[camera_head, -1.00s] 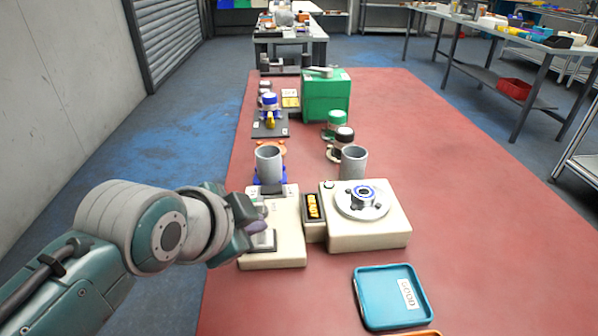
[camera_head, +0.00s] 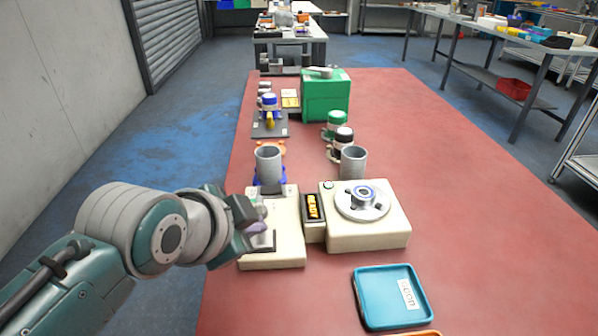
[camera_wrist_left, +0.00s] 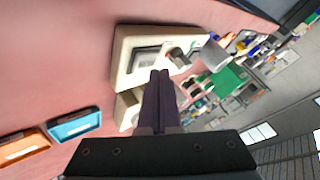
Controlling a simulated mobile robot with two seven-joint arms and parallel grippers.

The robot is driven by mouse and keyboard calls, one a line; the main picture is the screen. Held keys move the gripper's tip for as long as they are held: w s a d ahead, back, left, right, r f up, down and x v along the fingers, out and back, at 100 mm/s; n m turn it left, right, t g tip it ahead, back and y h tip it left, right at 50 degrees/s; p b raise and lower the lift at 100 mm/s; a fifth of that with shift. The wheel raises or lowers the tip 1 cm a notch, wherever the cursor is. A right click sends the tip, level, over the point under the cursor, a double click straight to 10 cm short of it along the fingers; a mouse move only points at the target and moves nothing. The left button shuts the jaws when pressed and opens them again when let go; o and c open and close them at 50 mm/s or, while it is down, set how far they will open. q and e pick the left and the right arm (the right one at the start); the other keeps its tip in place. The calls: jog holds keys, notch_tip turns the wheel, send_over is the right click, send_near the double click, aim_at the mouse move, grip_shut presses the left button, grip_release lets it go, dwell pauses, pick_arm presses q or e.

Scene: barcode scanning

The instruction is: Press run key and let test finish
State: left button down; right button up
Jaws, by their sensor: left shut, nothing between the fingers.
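A cream machine stands on the red table. Its left block (camera_head: 288,255) has a grey panel on top, also seen in the wrist view (camera_wrist_left: 147,60). Its right block (camera_head: 370,238) carries a round platter (camera_head: 345,208) with a small ringed part (camera_head: 364,194) at the centre. A small display (camera_head: 313,207) between them shows orange text that looks like READY. My left gripper (camera_head: 258,227) is shut and empty, with its fingertips over the left block. In the wrist view the fingers (camera_wrist_left: 160,80) overlap the block; contact cannot be told. The run key is not clearly distinguishable. My right gripper is not in view.
Two grey cups (camera_head: 268,160) (camera_head: 353,161) stand behind the machine. A blue tray (camera_head: 372,318) lies at the front right, with an orange edge below it. A green box (camera_head: 326,97) and small jars stand farther back. The table's right side is clear.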

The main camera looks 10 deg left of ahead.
aim_at(255, 245)
pick_arm(q)
jog(key=shift+f, duration=0.3)
jog(key=shift+f+b, duration=0.3)
jog(key=shift+f, duration=0.15)
dwell(0.8)
jog(key=shift+r, duration=0.1)
jog(key=shift+r+p, duration=0.75)
jog(key=shift+p, duration=0.25)
notch_tip(255, 245, up, 5)
jog(key=p, duration=0.5)
jog(key=shift+r+p, duration=0.1)
jog(key=shift+p, duration=0.25)
jog(key=shift+s, duration=0.1)
